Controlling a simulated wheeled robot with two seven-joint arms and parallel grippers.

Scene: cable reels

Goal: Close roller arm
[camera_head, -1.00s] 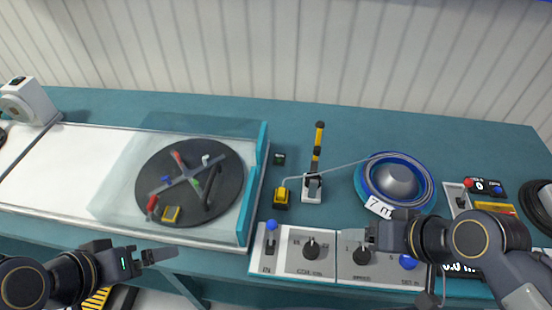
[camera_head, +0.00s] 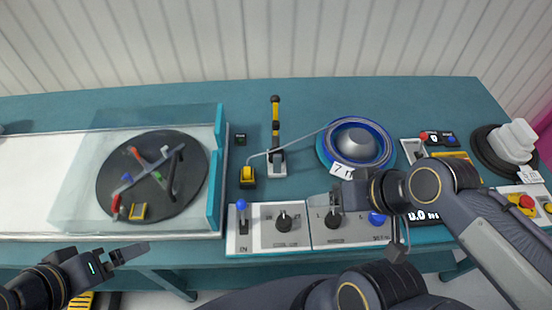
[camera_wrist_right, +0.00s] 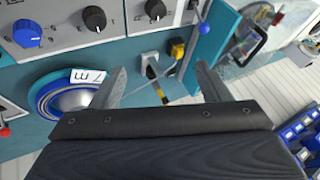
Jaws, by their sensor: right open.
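The roller arm (camera_head: 275,120) is a black and yellow lever standing upright from a white base (camera_head: 277,164) on the teal bench. A thin cable runs past its foot between a yellow block (camera_head: 248,174) and the blue reel (camera_head: 381,145). In the right wrist view the arm (camera_wrist_right: 156,83) shows in the gap between the fingers, farther off. My right gripper (camera_head: 337,192) is open and empty, above the control panel, right of and nearer than the arm; it also shows in the right wrist view (camera_wrist_right: 160,85). My left gripper (camera_head: 130,254) is at the bench's front edge; its jaw gap is unclear.
The grey control panel (camera_head: 300,243) with knobs and a blue-topped lever (camera_head: 241,207) lies along the front edge. A clear cover (camera_head: 85,150) encloses a dark turntable (camera_head: 110,190) at left. The bench behind the roller arm is clear.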

